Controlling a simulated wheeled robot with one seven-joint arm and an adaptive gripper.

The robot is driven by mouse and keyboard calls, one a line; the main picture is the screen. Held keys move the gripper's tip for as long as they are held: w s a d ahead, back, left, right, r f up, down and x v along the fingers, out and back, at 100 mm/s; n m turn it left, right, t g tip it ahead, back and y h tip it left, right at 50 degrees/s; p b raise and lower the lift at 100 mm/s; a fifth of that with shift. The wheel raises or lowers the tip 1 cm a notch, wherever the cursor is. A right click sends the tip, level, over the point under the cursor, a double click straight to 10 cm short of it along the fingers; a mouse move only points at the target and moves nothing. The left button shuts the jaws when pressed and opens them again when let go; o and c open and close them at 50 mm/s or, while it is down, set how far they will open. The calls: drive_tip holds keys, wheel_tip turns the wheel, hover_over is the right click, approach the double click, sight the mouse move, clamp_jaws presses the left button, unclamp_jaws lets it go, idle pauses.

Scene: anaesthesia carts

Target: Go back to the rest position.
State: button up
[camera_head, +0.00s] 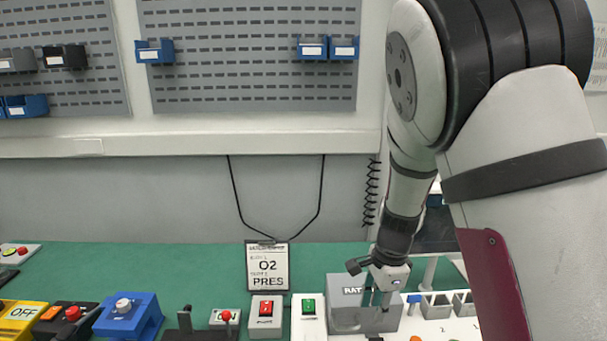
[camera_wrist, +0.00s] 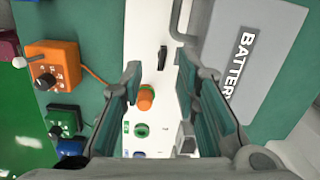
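My gripper (camera_head: 378,294) points down beside and partly in front of the grey box (camera_head: 345,318) at the lower right of the head view. In the wrist view my gripper (camera_wrist: 160,80) has its two teal-padded fingers spread apart, with nothing held between them. The grey box marked BATTERY (camera_wrist: 270,65) lies to the right of the fingers there. Between the fingers I see a white panel (camera_wrist: 145,35) with an orange knob (camera_wrist: 146,97) and a green ring (camera_wrist: 140,131). I cannot tell how high the fingertips are above the panel.
Red (camera_head: 265,308) and green (camera_head: 308,305) switch units, a blue box with a knob (camera_head: 128,315) and a yellow OFF box (camera_head: 22,314) line the green bench (camera_head: 120,258). A sign (camera_head: 267,267) stands behind them. The bench's back left is mostly clear. A pegboard with blue bins (camera_head: 328,47) hangs above.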

drive_tip(key=s+r+n+t+y, duration=0.1)
drive_tip(key=s+r+n, duration=0.3)
drive_tip(key=r, duration=0.4)
drive_tip(key=s+r+n+t+y, duration=0.1)
drive_tip(key=s+r+n, duration=0.35)
drive_tip(key=r, duration=0.35)
drive_tip(key=s+d+r+n+t+h, duration=0.1)
drive_tip(key=s+r+n, duration=0.3)
drive_tip(key=s, duration=0.3)
drive_tip(key=s+d+r+n+t+h, duration=0.1)
drive_tip(key=s+r+n+t, duration=0.1)
drive_tip(key=s, duration=0.4)
drive_tip(key=shift+s+r+n+h, duration=0.35)
drive_tip(key=shift+r+n+h, duration=0.05)
drive_tip(key=shift+r+n, duration=0.55)
drive_tip(key=shift+d, duration=0.1)
